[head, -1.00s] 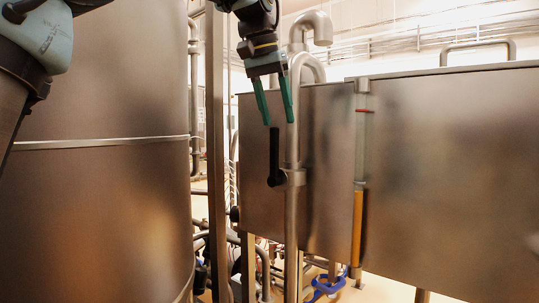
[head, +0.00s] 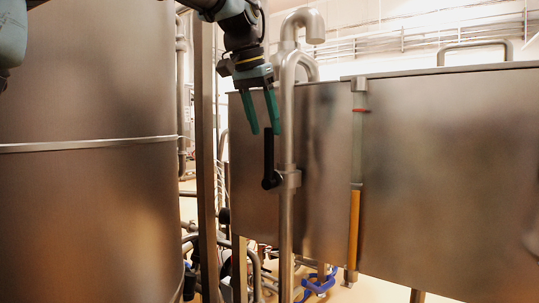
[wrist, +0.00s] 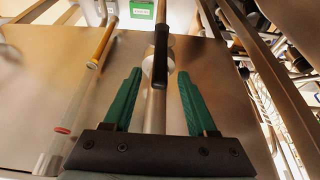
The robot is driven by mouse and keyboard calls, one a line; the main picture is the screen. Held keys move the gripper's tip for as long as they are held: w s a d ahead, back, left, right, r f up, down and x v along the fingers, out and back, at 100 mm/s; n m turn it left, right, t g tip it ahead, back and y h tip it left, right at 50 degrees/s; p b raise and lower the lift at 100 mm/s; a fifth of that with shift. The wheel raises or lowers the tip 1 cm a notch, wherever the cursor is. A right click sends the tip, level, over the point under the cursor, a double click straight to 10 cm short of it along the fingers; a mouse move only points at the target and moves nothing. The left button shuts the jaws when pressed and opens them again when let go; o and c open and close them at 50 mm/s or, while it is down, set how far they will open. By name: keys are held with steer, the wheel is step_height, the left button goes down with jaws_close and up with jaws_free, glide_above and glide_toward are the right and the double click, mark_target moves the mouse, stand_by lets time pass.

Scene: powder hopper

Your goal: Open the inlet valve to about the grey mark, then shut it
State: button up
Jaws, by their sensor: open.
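The inlet valve has a black lever handle (head: 268,156) standing upright, its pivot at the lower end by a clamp on the vertical steel pipe (head: 287,225). My gripper (head: 265,133) is open and empty, with green fingers pointing down. In the head view its tips appear on either side of the lever's upper end. In the wrist view the lever (wrist: 161,55) lies between and beyond the fingers (wrist: 158,85), apart from both. A sight tube (head: 357,150) on the steel hopper shows yellow fill (head: 354,225) in its lower half and a red mark (head: 361,110) near its top. I cannot make out a grey mark.
A large steel tank (head: 90,220) fills the left. A steel post (head: 206,160) stands between it and the hopper (head: 450,170). Below are pipes and a blue fitting (head: 318,284). A green sign (wrist: 142,9) shows in the wrist view.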

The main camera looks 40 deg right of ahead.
mark_target(272, 155)
steer(key=p+x, duration=0.1)
steer(key=x, duration=0.7)
steer(key=shift+f, duration=0.1)
jaws_close()
stand_by(1.2)
